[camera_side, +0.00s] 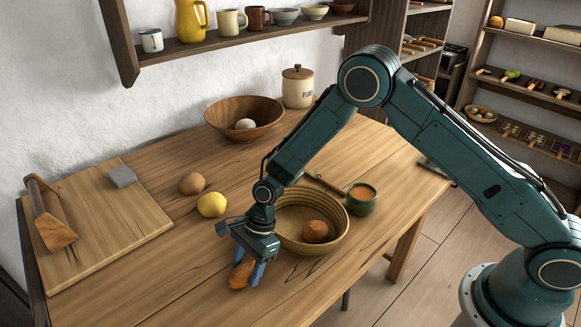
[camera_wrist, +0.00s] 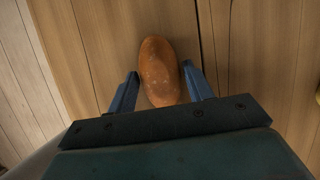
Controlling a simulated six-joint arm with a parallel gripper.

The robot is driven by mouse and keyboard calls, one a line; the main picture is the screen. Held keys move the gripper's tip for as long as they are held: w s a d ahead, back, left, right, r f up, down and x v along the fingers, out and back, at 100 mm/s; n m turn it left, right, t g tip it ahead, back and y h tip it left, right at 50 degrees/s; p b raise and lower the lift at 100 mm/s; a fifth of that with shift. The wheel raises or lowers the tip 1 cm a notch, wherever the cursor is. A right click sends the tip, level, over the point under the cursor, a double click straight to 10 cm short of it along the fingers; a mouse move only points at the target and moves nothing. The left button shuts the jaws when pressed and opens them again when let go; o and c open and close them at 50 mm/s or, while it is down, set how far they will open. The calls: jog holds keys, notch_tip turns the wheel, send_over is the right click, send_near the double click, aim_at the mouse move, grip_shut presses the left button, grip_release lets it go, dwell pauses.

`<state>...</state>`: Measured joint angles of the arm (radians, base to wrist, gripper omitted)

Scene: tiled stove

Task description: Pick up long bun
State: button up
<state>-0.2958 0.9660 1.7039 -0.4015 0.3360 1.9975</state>
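The long bun (camera_side: 241,274) is brown and oval and lies on the wooden table near its front edge. In the wrist view the long bun (camera_wrist: 159,72) lies lengthwise, with its near end between my two blue fingers. My gripper (camera_side: 252,274) points down at the bun, and it also shows in the wrist view (camera_wrist: 160,82). The fingers stand on either side of the bun with small gaps, so the gripper is open. In the side view the fingers and gripper body hide part of the bun.
A woven basket (camera_side: 341,222) with a round bun (camera_side: 315,231) stands close right of my gripper. A lemon (camera_side: 211,205) and a brown roundish item (camera_side: 192,183) lie behind it. The table left of the bun is clear.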

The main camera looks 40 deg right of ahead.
aim_at(247, 266)
jog(key=c, duration=0.6)
jog(key=shift+o, duration=0.2)
jog(key=shift+r, duration=0.1)
notch_tip(247, 266, up, 20)
dwell(0.4)
dwell(0.4)
